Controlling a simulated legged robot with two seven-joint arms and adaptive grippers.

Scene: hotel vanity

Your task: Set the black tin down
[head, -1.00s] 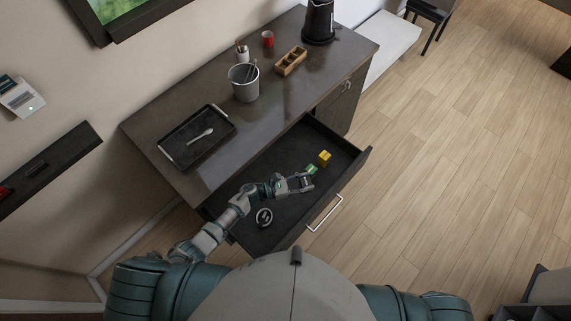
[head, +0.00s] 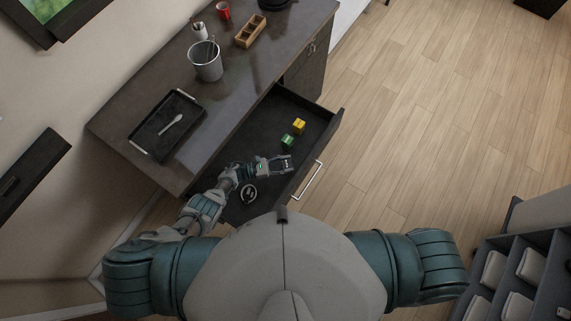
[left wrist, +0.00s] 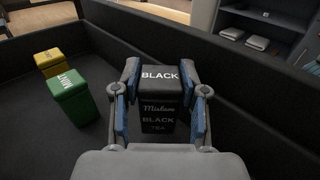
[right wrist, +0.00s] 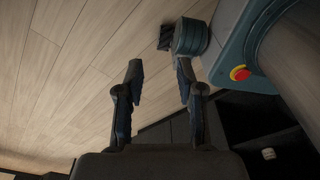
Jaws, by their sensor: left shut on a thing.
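My left gripper (head: 284,164) is over the open drawer (head: 262,122) and shut on the black tin (left wrist: 160,112). In the left wrist view the tin stands upright between the two fingers, with its lettered lid and front showing. I cannot tell whether its base touches the drawer floor. In the head view the fingers mostly hide it. A green tin (head: 288,142) and a yellow tin (head: 299,126) stand in the drawer beyond the gripper; in the left wrist view they are to the left. My right gripper (right wrist: 158,75) is open and empty, with wooden floor behind it.
The drawer's front wall (head: 322,142) and handle (head: 307,181) are right of my left gripper. A round thing (head: 249,193) shows near my left wrist. On the vanity top are a black tray (head: 168,125) with a spoon, a bucket (head: 206,62) and a wooden box (head: 251,31).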

